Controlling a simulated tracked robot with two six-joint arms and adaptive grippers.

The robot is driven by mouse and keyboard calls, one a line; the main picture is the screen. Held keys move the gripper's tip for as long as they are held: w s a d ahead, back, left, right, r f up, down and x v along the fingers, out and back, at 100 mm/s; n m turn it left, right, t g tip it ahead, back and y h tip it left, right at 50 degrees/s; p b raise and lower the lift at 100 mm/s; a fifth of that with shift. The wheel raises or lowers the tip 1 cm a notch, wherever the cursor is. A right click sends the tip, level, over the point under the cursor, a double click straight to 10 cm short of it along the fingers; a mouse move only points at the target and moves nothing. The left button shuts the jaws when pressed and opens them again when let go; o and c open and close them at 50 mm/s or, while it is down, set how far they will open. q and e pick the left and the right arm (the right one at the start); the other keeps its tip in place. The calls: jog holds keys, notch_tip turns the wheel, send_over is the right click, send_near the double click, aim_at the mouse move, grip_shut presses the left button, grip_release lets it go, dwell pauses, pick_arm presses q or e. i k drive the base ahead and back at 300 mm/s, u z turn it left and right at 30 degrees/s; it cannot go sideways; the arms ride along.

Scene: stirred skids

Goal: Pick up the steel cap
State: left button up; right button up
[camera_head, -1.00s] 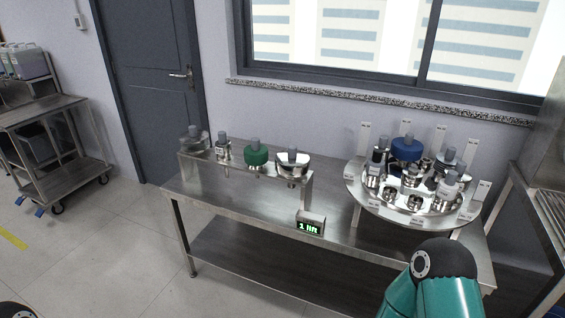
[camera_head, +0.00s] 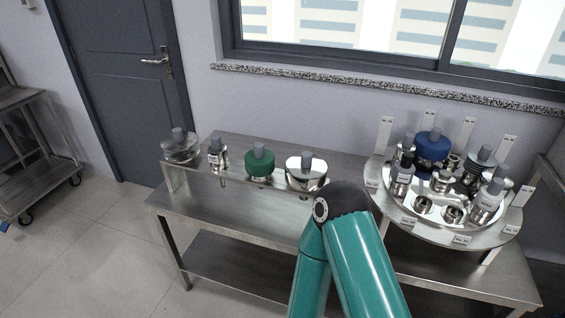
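Several lidded pieces with grey knobs stand in a row on a raised steel shelf. A shiny steel cap (camera_head: 306,171) with a grey knob is at the right end of the row, just behind my arm's dark joint in the picture. A smaller steel piece (camera_head: 217,156) stands second from the left. More steel pieces stand on the round tray (camera_head: 405,225) at the right. I cannot tell for certain which one is the named cap. My teal arm rises from the bottom centre, but neither gripper is in view.
A green-lidded piece (camera_head: 260,164) and a clear-looking piece (camera_head: 180,147) share the shelf. A blue-lidded piece (camera_head: 432,147) stands on the round tray among upright white labels. The steel table (camera_head: 215,215) is bare in front of the shelf. A cart (camera_head: 38,170) stands far left.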

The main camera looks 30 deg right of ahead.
aim_at(305, 171)
jog(key=z, duration=0.15)
jog(key=i, duration=0.7)
jog(key=z, duration=0.55)
